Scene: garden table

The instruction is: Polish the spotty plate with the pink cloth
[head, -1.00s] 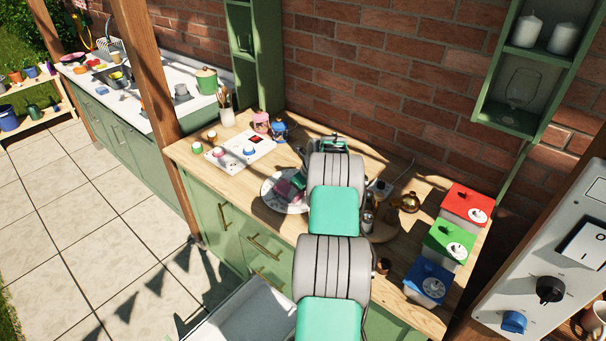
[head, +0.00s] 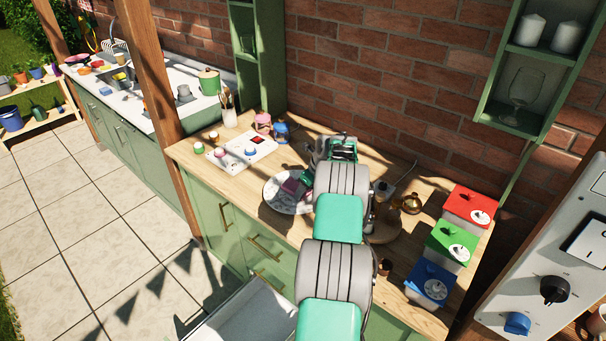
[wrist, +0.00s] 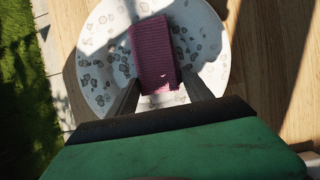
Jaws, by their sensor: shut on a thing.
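The white plate with grey spots (wrist: 98,72) lies flat on the wooden counter; in the head view (head: 274,194) my arm hides its right part. The pink cloth (wrist: 153,45) is a ribbed rectangle over the plate's middle, and it shows in the head view (head: 291,187) too. My gripper (wrist: 161,78) is shut on the cloth's near end, one finger at each side. The cloth appears to lie on or just above the plate; contact is hard to tell. Spots show on both sides of the cloth.
Pink (head: 262,123) and blue (head: 281,131) items stand behind. Red (head: 468,205), green (head: 452,242) and blue-lidded (head: 431,280) boxes line the right. A brass pot (head: 409,203) stands beyond my arm.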

